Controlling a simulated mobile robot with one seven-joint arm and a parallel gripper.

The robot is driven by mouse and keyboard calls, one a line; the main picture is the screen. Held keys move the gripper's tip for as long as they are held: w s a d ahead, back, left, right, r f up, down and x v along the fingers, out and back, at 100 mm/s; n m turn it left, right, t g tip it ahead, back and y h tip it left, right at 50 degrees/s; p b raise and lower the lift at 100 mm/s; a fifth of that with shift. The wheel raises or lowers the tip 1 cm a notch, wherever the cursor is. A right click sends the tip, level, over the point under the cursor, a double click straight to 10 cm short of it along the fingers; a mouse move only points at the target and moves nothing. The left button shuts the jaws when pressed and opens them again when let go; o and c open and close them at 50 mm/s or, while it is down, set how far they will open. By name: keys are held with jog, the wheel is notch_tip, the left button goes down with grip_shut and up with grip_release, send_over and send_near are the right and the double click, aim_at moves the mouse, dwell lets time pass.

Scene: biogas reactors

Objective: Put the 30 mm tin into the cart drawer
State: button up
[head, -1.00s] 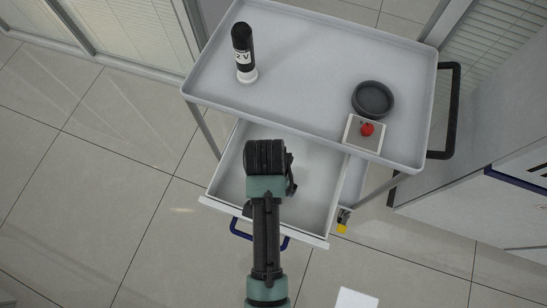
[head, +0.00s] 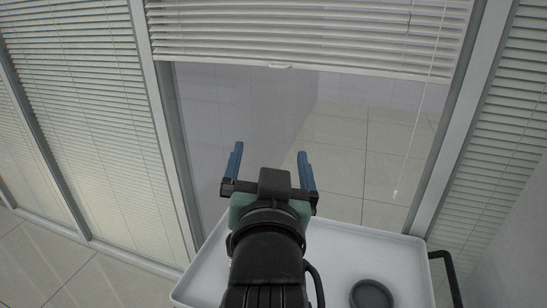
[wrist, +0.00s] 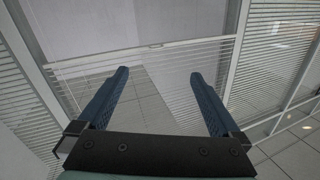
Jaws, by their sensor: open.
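My gripper (head: 271,150) is open, with its two blue fingers spread wide and nothing between them. It is raised in front of the glass partition, above the far edge of the cart's top tray (head: 345,250) in the head view. In the wrist view the open gripper (wrist: 158,73) is also empty and faces the glass and blinds. I cannot make out a tin in either current view. The cart drawer is out of view now. My arm hides the middle of the tray.
A dark round bowl (head: 371,295) stands on the tray near the bottom of the head view. A black cart handle (head: 446,275) sticks out at the right. Partition frames and window blinds (head: 310,35) stand behind the cart.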

jog(key=s+r+n+t, duration=0.1)
jog(key=s+r+t, duration=0.3)
jog(key=r, duration=0.8)
jog(key=s+r+n+t, duration=0.1)
jog(key=s+r+t, duration=0.4)
jog(key=s+r, duration=0.4)
notch_tip(320, 180, up, 4)
jog(key=shift+s+d+f+t, duration=0.15)
jog(key=shift+s+d+t, duration=0.05)
jog(key=shift+s+t, duration=0.1)
jog(key=shift+c, duration=0.2)
